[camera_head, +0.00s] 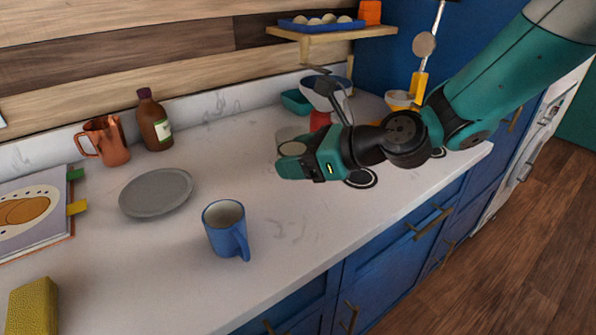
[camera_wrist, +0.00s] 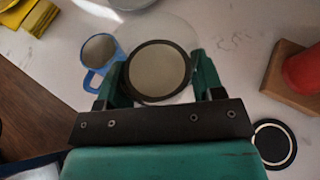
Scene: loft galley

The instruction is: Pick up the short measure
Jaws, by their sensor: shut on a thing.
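What I take to be the short measure (camera_wrist: 160,73) is a round, see-through vessel with a dark ring and a greyish-beige middle, seen end-on in the wrist view. My gripper (camera_wrist: 160,80) has its two green fingers closed on opposite sides of it. In the head view my gripper (camera_head: 290,160) is above the counter, right of the blue mug. A pale translucent part of the measure (camera_head: 291,133) shows just behind the fingers there. The rest is hidden by the gripper, and its height above the counter is hard to tell.
A blue mug (camera_head: 227,230) and grey plate (camera_head: 156,193) stand left on the counter (camera_head: 150,270). A copper jug (camera_head: 104,141) and brown bottle (camera_head: 154,122) stand behind. A dark round coaster (camera_wrist: 273,145) and a wooden block (camera_wrist: 290,85) with a red thing are nearby.

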